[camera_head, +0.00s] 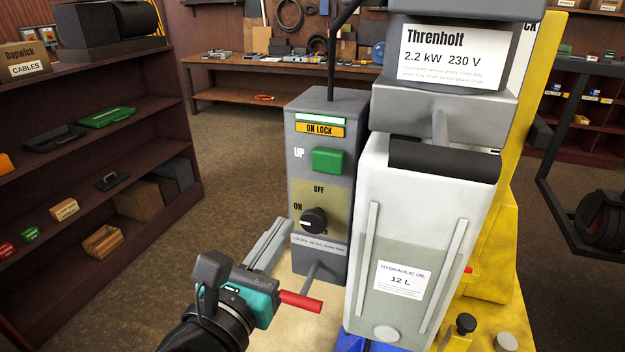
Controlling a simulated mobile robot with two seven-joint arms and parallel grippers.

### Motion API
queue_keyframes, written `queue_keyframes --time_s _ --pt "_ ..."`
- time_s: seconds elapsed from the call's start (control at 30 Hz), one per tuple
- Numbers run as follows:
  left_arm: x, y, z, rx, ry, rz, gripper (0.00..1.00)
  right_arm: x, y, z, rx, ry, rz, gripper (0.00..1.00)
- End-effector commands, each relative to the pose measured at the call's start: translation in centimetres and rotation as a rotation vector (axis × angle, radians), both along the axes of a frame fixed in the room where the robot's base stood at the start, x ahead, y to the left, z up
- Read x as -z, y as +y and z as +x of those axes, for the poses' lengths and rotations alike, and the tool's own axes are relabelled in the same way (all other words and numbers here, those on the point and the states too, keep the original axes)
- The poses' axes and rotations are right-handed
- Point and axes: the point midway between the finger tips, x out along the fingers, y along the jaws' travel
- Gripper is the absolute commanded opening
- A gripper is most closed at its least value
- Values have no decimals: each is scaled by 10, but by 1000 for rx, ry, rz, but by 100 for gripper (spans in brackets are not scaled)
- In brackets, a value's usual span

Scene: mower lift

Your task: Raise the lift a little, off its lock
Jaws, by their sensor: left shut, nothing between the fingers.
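The grey control box (321,115) of the lift stands in the middle of the head view. It carries a yellow-orange "ON LOCK" sign (320,129), a green button (328,161) beside the word "UP", and a black rotary knob (314,221) marked OFF and ON. I cannot tell surely where the knob points. A lever with a red grip (301,302) sticks out below the box. My left gripper (281,227) is shut and empty, low and left of the box, its fingers pointing up past the box's lower left side. I cannot tell whether it touches the box. My right gripper is out of view.
A hydraulic oil tank (407,250) under a motor labelled Threnholt (455,55) stands right of the box, before a yellow column (518,150). A dark shelf (100,105) is at left, a workbench (285,73) at the back. The floor between shelf and box is clear.

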Motion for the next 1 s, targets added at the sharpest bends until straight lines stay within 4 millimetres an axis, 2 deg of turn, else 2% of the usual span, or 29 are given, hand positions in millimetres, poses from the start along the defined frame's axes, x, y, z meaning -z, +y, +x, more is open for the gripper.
queue_keyframes --time_s 0.27,1.0 --pt "0 -3 9 -2 2 -2 0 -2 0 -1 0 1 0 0" --pt "0 -37 115 -2 3 -5 0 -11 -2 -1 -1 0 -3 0"
